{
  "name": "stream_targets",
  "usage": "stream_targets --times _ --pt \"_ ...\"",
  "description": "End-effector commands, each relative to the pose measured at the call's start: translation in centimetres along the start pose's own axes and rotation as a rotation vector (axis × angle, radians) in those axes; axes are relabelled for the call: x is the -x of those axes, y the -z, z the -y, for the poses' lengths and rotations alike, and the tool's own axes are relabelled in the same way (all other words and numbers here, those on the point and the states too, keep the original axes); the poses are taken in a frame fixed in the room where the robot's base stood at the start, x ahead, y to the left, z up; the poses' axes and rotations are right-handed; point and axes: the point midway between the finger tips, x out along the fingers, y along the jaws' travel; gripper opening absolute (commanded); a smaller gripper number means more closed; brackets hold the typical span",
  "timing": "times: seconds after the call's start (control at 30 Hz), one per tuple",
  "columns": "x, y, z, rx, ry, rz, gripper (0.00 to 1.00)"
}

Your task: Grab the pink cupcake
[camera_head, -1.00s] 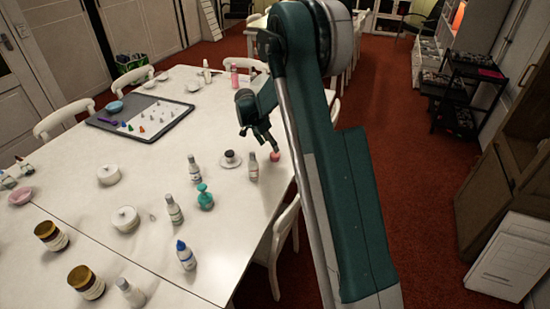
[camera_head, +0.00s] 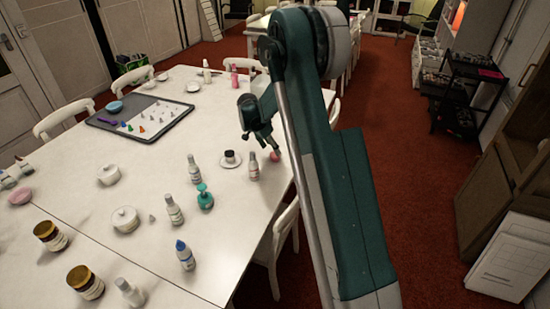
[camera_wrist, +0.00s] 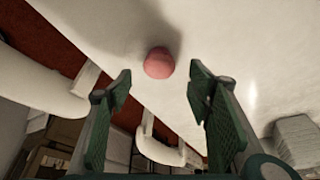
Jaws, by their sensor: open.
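The pink cupcake (camera_head: 274,156) stands near the right edge of the white table (camera_head: 227,228), just below my gripper (camera_head: 269,146). In the wrist view the cupcake (camera_wrist: 159,63) is a round pink top just beyond the gap between my fingertips (camera_wrist: 158,83). Both green-padded fingers are spread apart, with nothing between them. The fingers appear apart from the cupcake. Its lower part is hidden in the wrist view.
A white bottle (camera_head: 253,166) stands close to the left of the cupcake. A white chair (camera_head: 279,238) is by the table edge.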

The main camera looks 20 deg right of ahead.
Motion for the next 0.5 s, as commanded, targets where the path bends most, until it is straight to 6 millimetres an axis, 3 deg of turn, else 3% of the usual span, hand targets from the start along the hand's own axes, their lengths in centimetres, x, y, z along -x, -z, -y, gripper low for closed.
stream_targets --times 0.5 --pt "-4.7 -0.2 -0.1 0.000 0.000 0.000 0.51"
